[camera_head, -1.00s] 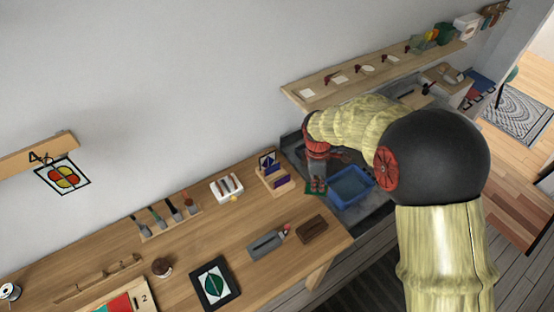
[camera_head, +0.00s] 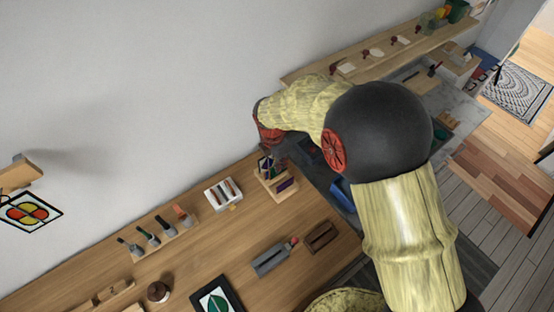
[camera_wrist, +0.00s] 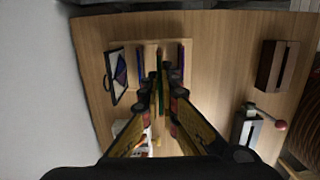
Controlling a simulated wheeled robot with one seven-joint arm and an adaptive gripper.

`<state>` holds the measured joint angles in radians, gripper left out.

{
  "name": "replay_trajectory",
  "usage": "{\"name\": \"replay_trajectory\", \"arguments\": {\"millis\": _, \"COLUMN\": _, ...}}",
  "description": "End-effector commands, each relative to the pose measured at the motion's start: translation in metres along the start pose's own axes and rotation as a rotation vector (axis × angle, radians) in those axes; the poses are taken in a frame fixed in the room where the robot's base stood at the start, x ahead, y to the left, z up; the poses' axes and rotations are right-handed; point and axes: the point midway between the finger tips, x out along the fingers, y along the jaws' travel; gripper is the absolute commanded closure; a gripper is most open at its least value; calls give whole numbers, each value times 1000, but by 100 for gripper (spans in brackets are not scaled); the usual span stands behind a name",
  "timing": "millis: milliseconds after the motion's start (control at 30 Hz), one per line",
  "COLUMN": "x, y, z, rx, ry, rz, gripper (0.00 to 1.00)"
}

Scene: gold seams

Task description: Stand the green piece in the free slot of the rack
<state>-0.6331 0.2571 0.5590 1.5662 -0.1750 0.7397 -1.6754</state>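The wooden rack (camera_head: 272,196) stands near the right end of the workbench. In the wrist view the rack (camera_wrist: 150,44) lies ahead of my gripper and holds upright blue-purple pieces (camera_wrist: 181,60) in slots on either side. My gripper (camera_wrist: 161,92) is shut on the green piece (camera_wrist: 160,72), seen edge-on as a thin strip between the fingertips. The green piece is upright over the gap between the blue pieces. Its lower edge is hidden, so I cannot tell whether it touches the rack. In the head view my gripper (camera_head: 270,150) is at the rack's back edge, partly hidden.
A framed picture (camera_wrist: 116,75) stands close beside the rack. A white tray of tools (camera_head: 222,194), a brush holder (camera_head: 165,236), a grey tool (camera_head: 270,260) and a brown block (camera_head: 320,237) are on the bench. Bare wood lies in front of the rack.

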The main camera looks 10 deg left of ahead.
Motion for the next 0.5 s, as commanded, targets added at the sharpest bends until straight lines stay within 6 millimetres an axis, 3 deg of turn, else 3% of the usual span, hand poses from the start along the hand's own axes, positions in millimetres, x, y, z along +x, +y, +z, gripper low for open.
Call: {"name": "replay_trajectory", "arguments": {"millis": 500, "x": 34, "y": 0, "z": -4, "rx": 2, "ry": 0, "rz": 0, "gripper": 100}}
